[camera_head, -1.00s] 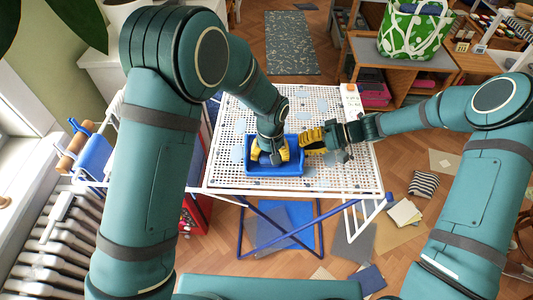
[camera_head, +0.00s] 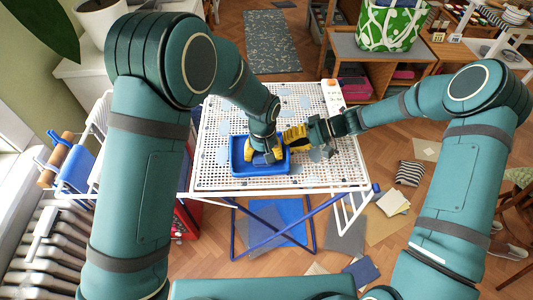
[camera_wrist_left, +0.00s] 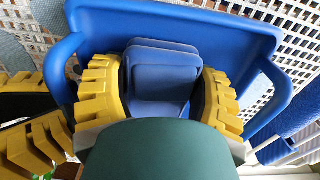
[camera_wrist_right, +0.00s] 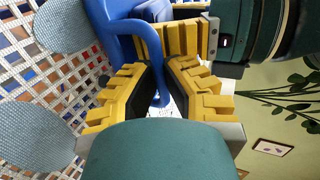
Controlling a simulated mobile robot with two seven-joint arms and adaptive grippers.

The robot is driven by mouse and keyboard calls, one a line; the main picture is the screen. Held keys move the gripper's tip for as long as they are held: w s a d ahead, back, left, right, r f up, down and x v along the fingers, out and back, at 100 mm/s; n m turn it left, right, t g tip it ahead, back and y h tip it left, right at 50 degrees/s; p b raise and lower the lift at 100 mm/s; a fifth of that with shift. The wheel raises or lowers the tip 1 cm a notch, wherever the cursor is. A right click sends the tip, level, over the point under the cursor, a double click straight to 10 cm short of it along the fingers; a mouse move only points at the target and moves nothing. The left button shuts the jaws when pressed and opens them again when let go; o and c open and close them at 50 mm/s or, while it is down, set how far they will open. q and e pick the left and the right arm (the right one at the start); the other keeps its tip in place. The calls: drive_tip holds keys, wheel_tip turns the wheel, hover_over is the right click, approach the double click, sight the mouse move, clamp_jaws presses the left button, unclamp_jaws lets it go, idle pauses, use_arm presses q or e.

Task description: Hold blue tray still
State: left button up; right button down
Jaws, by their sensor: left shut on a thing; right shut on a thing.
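The blue tray (camera_head: 236,171) rests on the white perforated table top, and its wide floor and rim fill much of the left wrist view (camera_wrist_left: 200,25). My left gripper (camera_head: 264,155) reaches down inside the tray. In the left wrist view its yellow fingers (camera_wrist_left: 163,75) are shut on a stacked blue-grey item (camera_wrist_left: 160,72) in the tray. My right gripper (camera_head: 297,139) is at the tray's right end. In the right wrist view its fingers (camera_wrist_right: 161,72) are shut on the tray's blue handle (camera_wrist_right: 126,25). The fingertips partly hide the handle.
The white table (camera_head: 320,184) has light blue patches and free room around the tray. A blue and white rack (camera_head: 75,165) stands at left. A shelf with a green-white bag (camera_head: 390,28) is at the back right. Cushions and papers lie on the floor.

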use_arm(q)
drive_tip(key=shift+a, duration=1.8)
drive_tip(key=shift+d, duration=1.3)
use_arm(e)
drive_tip(key=shift+f, duration=0.1)
use_arm(q)
drive_tip(key=shift+d+f, duration=0.1)
drive_tip(key=shift+d, duration=1.05)
drive_tip(key=shift+s+d, duration=0.15)
drive_tip(key=shift+s, duration=0.2)
use_arm(e)
drive_tip(key=shift+a, duration=0.1)
use_arm(q)
drive_tip(key=shift+a+r, duration=0.2)
drive_tip(key=shift+a, duration=1.05)
drive_tip(key=shift+a+f, duration=0.15)
drive_tip(key=shift+a, duration=1.2)
drive_tip(key=shift+d, duration=2.55)
drive_tip(key=shift+a, duration=2.55)
drive_tip(key=shift+w+d, duration=0.2)
drive_tip(key=shift+d, duration=0.45)
drive_tip(key=shift+w+d, duration=0.2)
drive_tip(key=shift+d, duration=0.4)
